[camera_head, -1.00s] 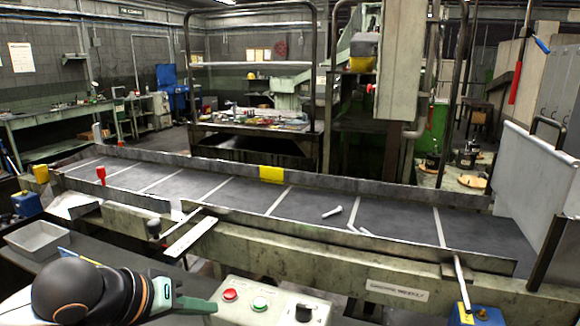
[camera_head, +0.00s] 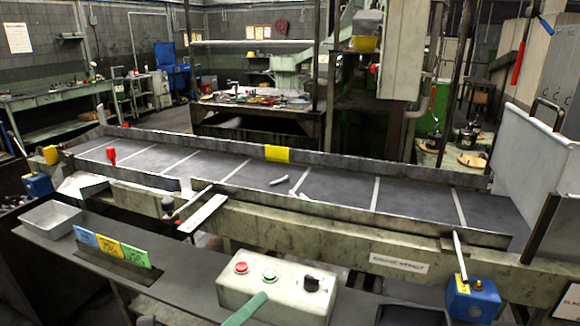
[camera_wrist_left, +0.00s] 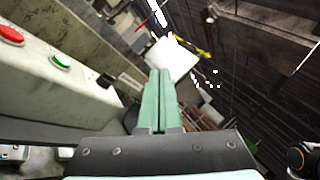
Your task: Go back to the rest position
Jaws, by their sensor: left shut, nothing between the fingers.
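My left gripper (camera_head: 246,309) shows at the bottom of the head view as green fingers, low in front of the control box (camera_head: 240,294). In the left wrist view its green fingers (camera_wrist_left: 161,100) lie together, shut with nothing between them. The control box carries a red button (camera_head: 241,267), a green button (camera_head: 270,274) and a black knob (camera_head: 312,284). It also shows at the left of the wrist view (camera_wrist_left: 50,85), beside the fingers and apart from them. My right gripper is not in view.
A conveyor (camera_head: 340,190) with a few pale bolts (camera_head: 279,182) crosses behind the control box. A grey bin (camera_head: 52,218) and blue, yellow and green cards (camera_head: 107,246) stand at left. A blue box with a lever (camera_head: 473,299) stands at right.

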